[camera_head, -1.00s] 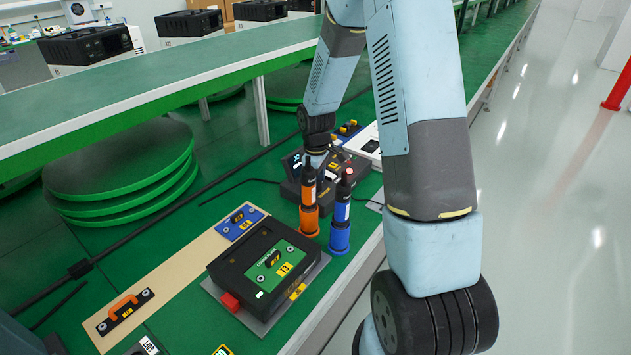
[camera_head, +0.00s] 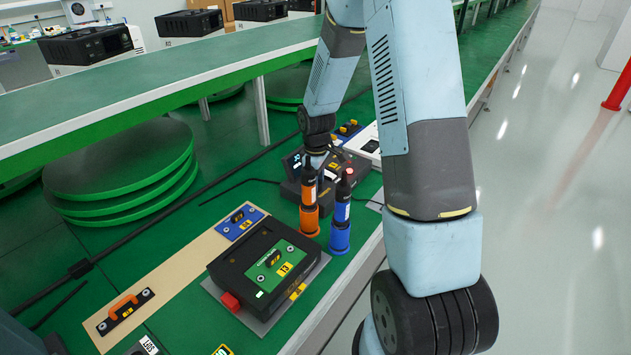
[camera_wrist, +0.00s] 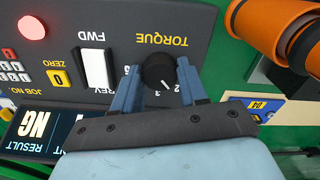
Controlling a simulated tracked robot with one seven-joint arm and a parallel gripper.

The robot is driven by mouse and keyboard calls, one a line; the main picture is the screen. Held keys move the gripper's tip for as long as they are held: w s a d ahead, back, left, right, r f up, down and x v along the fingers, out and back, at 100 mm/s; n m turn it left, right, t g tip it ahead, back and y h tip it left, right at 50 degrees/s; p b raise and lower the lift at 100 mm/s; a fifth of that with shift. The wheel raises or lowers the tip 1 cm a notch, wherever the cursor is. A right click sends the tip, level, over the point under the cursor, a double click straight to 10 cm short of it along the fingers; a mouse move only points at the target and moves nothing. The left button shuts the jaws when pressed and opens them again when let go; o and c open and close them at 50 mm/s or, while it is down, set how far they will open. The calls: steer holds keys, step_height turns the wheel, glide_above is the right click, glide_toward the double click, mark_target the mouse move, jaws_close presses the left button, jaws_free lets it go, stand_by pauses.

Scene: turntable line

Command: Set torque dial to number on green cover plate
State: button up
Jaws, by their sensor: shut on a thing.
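The black torque dial (camera_wrist: 158,70) is on a dark control panel, upside down in the wrist view under the word TORQUE. My gripper (camera_wrist: 157,66) has its two blue fingers on either side of the dial and is shut on it. A short white mark on the dial points towards the lower right, near the printed 2 and 3; I cannot tell exactly which. The other numbers are partly hidden by my fingers. In the head view, the green cover plate (camera_head: 263,280) lies on a black case, with a yellow label (camera_head: 285,269) that seems to read 13.
An orange screwdriver (camera_head: 309,218) and a blue screwdriver (camera_head: 340,235) stand upright before the control unit (camera_head: 290,190). The panel also carries a red lamp (camera_wrist: 32,27), a white FWD/REV switch (camera_wrist: 95,68) and a screen reading NG (camera_wrist: 35,125). Green discs (camera_head: 120,205) are stacked at left.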

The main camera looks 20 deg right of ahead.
steer(key=m, duration=0.5)
steer(key=shift+m, duration=2.4)
steer(key=o, duration=1)
steer(key=shift+o, duration=0.2)
step_height(320, 180, up, 14)
steer(key=shift+f, duration=0.15)
